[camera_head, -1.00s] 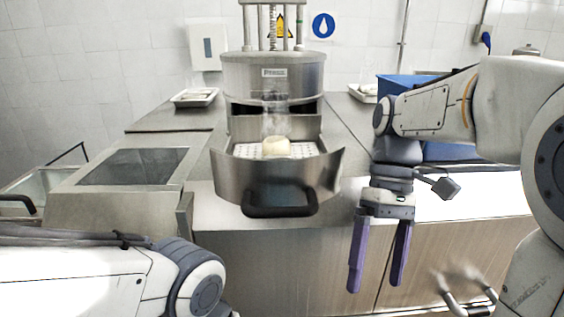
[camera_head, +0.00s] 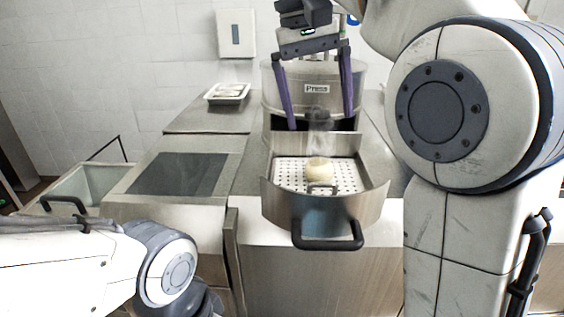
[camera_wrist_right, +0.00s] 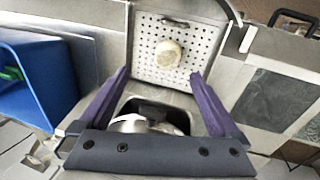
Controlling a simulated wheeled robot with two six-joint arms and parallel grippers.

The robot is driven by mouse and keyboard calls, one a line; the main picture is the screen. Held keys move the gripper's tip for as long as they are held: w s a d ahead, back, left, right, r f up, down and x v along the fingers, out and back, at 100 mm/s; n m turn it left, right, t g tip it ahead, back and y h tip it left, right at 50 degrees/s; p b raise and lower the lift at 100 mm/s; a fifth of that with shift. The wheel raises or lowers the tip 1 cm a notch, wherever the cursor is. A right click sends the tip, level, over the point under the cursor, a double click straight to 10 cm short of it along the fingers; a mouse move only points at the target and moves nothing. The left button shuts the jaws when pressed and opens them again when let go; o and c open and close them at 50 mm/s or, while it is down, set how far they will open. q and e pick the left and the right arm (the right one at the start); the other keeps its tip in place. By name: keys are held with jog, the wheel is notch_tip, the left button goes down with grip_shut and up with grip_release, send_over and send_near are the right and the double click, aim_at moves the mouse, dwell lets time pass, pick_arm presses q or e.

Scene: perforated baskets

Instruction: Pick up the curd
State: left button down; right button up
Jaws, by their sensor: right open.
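The curd (camera_head: 319,169) is a small, pale, rounded lump with steam above it. It sits on the white perforated tray (camera_head: 345,182) of the pulled-out press drawer (camera_head: 320,208). In the right wrist view the curd (camera_wrist_right: 168,53) lies beyond the fingertips, between their lines. My right gripper (camera_head: 318,124) is open and empty, pointing down in front of the press, behind and above the curd. Its purple fingers also show in the right wrist view (camera_wrist_right: 172,78). My left arm shows at the lower left, but its gripper is out of view.
The press (camera_head: 365,85) stands behind the drawer. The drawer has raised metal walls and a black front handle (camera_head: 328,243). A white tray (camera_head: 227,92) sits on the back counter. A dark panel (camera_head: 180,174) lies to the left. A blue bin (camera_wrist_right: 35,80) shows in the right wrist view.

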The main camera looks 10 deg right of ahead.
aim_at(317, 160)
jog(key=shift+n, duration=0.4)
jog(key=f, duration=0.3)
jog(key=f+b, duration=0.1)
jog(key=f, duration=0.1)
jog(key=shift+w+a+f, duration=0.1)
jog(key=shift+w+a, duration=0.1)
jog(key=shift+w, duration=0.05)
jog(key=shift+p+x, duration=0.3)
jog(key=shift+x, duration=2.25)
jog(key=c, duration=1.5)
